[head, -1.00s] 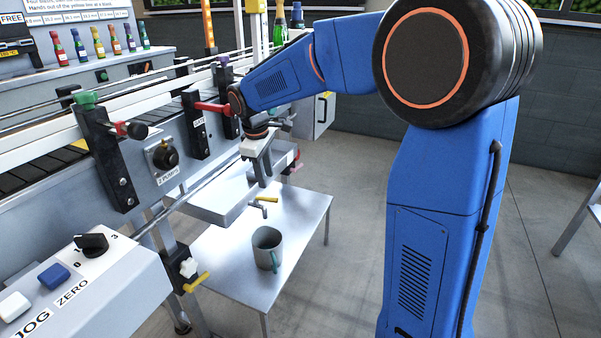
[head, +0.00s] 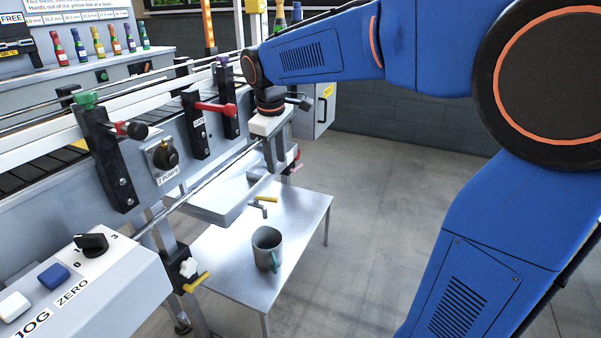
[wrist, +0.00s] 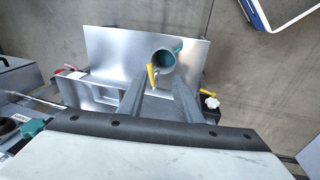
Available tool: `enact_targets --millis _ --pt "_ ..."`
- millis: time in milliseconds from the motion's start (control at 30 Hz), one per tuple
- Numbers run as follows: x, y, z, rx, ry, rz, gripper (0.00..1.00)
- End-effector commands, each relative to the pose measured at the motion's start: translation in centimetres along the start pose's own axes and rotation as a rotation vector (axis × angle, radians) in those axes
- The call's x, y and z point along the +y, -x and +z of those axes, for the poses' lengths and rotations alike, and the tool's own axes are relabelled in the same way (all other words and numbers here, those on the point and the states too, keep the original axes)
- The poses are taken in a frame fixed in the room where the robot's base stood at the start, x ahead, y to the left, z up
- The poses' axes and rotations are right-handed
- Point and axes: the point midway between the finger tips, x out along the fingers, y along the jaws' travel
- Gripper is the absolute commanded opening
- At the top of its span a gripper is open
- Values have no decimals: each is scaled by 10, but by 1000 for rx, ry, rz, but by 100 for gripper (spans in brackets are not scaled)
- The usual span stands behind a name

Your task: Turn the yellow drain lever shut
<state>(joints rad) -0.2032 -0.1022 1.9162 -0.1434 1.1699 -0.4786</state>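The yellow drain lever (head: 266,199) tops a small metal tap at the end of a grey tray (head: 215,203). It also shows in the wrist view (wrist: 152,76), where it points out beside the grey mug's rim. My gripper (head: 276,165) hangs fingers down above the tray, higher than the lever and not touching it. In the wrist view my gripper (wrist: 158,86) has its two fingers apart with nothing held, and the lever appears in the gap between them. The grey mug (head: 266,245) with a teal handle stands on the metal table near the tap.
A second yellow handle (head: 197,282) sits on a clamp with a white knob at the front left. A red lever (head: 215,107) juts from the conveyor side, and a rail (head: 205,190) runs along it. The metal table (head: 240,280) around the mug is clear.

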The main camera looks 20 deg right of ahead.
Motion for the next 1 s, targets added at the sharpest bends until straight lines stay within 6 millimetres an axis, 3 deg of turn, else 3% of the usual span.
enact_targets --millis 300,600,1000 --pt "-15 7 45 35 -105 3 32" --pt "-29 10 78 64 -187 4 32" --pt "-34 9 88 72 -213 4 32"
